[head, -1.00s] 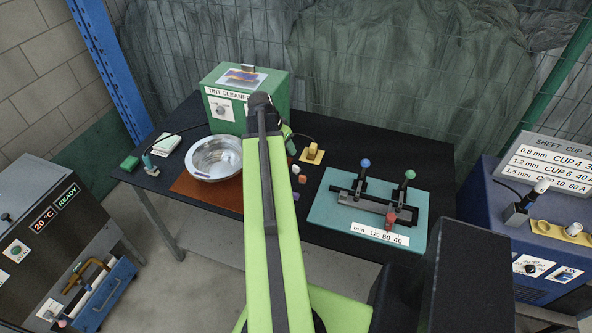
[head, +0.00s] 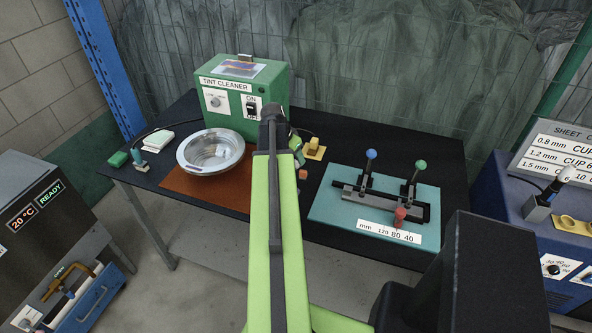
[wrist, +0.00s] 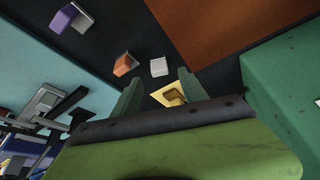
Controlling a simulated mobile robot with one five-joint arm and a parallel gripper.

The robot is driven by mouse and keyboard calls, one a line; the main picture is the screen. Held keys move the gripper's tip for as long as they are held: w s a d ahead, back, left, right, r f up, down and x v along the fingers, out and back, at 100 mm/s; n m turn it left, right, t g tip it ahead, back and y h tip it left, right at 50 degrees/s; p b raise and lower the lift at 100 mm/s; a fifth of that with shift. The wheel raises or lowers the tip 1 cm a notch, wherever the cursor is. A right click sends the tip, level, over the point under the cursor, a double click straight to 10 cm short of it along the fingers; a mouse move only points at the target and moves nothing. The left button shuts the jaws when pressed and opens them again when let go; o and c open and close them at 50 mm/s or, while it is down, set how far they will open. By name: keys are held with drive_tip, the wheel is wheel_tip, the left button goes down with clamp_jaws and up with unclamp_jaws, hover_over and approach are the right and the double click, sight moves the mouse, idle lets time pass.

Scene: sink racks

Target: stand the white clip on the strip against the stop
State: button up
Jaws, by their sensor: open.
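The white clip (wrist: 159,67) lies on the black bench top in the wrist view, beside an orange clip (wrist: 125,65). My gripper (wrist: 159,78) is open, its two green fingers pointing toward the white clip, with nothing held between them. In the head view my arm and gripper hide the white clip; the orange clip (head: 302,174) shows just right of my arm. I cannot tell which part is the stop.
A purple clip (wrist: 70,18) lies farther left in the wrist view. A yellow block on a yellow plate (head: 314,151) stands behind the clips. A red piece (head: 400,216) stands by the scale. The green tint cleaner (head: 235,100) and metal bowl (head: 212,152) are left of my arm.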

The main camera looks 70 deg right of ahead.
sight(296, 161)
drive_tip(key=b+x, duration=0.3)
drive_tip(key=x, duration=0.1)
drive_tip(key=shift+f, duration=0.2)
drive_tip(key=shift+r, duration=0.2)
clamp_jaws()
